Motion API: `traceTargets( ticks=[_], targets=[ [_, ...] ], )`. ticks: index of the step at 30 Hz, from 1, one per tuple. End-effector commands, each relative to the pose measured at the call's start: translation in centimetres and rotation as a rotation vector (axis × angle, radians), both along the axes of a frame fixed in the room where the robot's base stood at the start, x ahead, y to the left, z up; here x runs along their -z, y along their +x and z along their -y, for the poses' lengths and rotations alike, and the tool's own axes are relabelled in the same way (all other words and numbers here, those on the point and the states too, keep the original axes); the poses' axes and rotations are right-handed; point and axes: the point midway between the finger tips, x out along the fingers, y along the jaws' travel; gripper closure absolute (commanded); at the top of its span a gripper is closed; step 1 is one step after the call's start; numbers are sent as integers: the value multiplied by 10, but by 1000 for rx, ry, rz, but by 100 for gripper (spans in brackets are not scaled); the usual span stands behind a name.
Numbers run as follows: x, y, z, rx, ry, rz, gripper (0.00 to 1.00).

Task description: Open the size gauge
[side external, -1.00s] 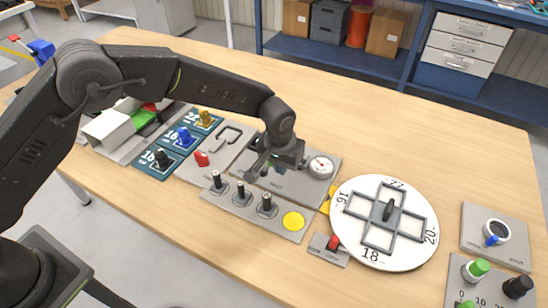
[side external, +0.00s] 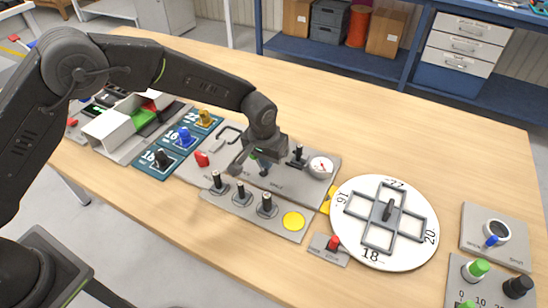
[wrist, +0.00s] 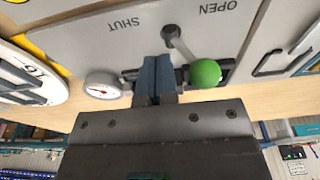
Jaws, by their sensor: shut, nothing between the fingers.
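The size gauge is a grey plate (side external: 318,186) with a round white dial (side external: 321,167) at its right end; the dial also shows in the wrist view (wrist: 103,84). The gauge's lever (wrist: 183,46) has a green ball knob (wrist: 205,73). It slants from its pivot toward the side marked OPEN, with SHUT on the other side. My gripper (side external: 264,172) is low over the plate, mostly hiding the knob in the side view. In the wrist view its blue fingers (wrist: 157,62) are together and empty, just left of the knob. I cannot tell whether they touch the lever.
A plate with several black posts (side external: 240,192) and a yellow disc (side external: 293,221) lies in front of the gauge. A white turntable (side external: 415,236) stands to the right, with a red-knobbed block (side external: 333,243) nearby. The table behind the gauge is clear.

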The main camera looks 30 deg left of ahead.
Motion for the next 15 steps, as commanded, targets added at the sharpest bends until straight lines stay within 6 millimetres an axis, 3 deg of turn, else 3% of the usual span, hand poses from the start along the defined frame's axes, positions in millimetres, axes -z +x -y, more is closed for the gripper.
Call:
traceTargets(
  ticks=[15],
  targets=[
    [-2,0,13,1,0,1,100]
  ],
)
